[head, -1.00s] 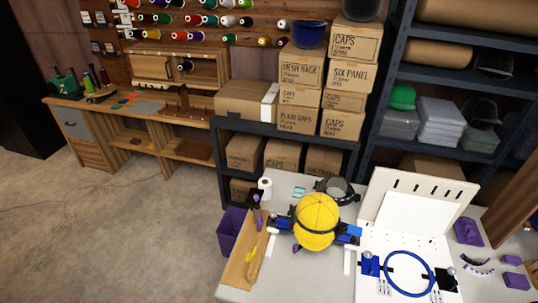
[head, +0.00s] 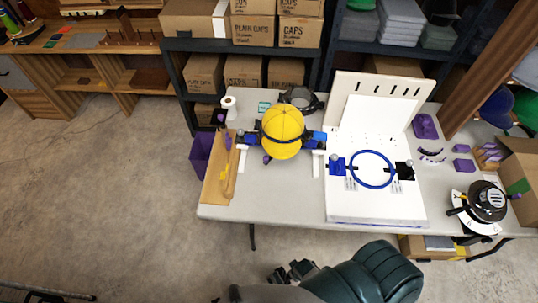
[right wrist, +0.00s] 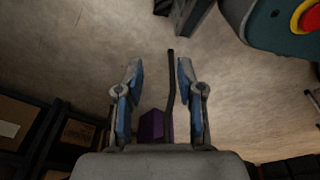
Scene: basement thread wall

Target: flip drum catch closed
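A yellow cap (head: 282,124) sits on a drum fixture at the back middle of the table in the head view. Blue blocks of the fixture (head: 314,140) show on both sides of the cap, and a small purple part (head: 266,159) shows below its left side. The catch itself is too small or hidden to make out. In the right wrist view my right gripper (right wrist: 156,88) has its two blue-padded fingers apart with nothing held between them. It is away from the drum, which does not show there. My left gripper cannot be picked out in either view.
A white hooping board with a blue ring (head: 372,187) stands right of the drum. A wooden tray (head: 216,178) lies left of it. A purple bin (head: 201,150) stands beside the table and appears in the right wrist view (right wrist: 152,125).

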